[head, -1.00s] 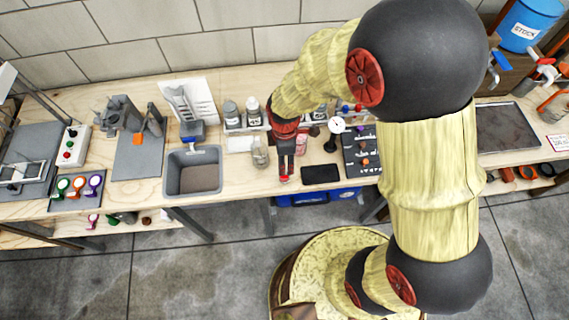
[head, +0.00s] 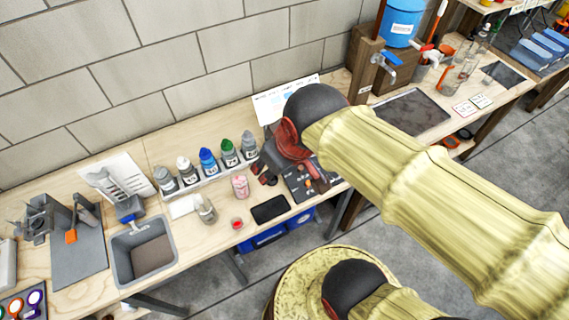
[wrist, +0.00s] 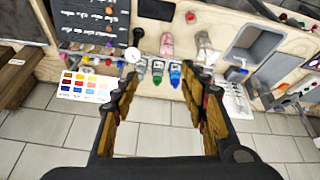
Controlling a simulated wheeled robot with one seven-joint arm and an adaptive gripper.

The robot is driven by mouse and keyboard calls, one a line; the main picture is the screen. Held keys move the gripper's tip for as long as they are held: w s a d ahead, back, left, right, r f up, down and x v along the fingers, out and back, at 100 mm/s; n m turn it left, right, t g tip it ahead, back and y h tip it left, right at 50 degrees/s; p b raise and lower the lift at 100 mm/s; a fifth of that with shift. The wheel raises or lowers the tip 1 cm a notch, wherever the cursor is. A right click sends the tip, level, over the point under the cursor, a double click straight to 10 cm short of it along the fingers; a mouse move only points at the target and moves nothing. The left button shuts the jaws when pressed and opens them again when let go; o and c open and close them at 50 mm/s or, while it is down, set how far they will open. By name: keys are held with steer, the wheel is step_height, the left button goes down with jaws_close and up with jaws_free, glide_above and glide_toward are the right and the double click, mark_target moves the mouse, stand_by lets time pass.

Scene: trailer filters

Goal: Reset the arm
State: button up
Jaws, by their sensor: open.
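My arm runs from the lower right of the head view to a dark wrist joint above the bench. My gripper (head: 268,168) shows there only partly, at the left of the wrist near the tray with the dark board. In the wrist view my gripper (wrist: 165,90) has its two fingers well apart, with nothing held between them. Small bottles with green (wrist: 157,78) and blue (wrist: 175,76) caps show beyond the gap, on the bench and not gripped.
Capped bottles stand in a rack (head: 208,175) by the wall. A pink jar (head: 240,187), glass jar (head: 206,210), black pad (head: 270,209) and grey bin (head: 143,252) are on the bench. A blue bucket (head: 402,20) on a wooden stand and a metal tray (head: 410,113) stand right.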

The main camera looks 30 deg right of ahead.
steer(key=s+r+m, duration=0.1)
steer(key=s+d+m, duration=0.1)
steer(key=shift+s+r+t, duration=0.3)
steer(key=shift+r, duration=0.05)
step_height(320, 180, down, 4)
steer(key=b, duration=0.4)
steer(key=shift+f, duration=0.25)
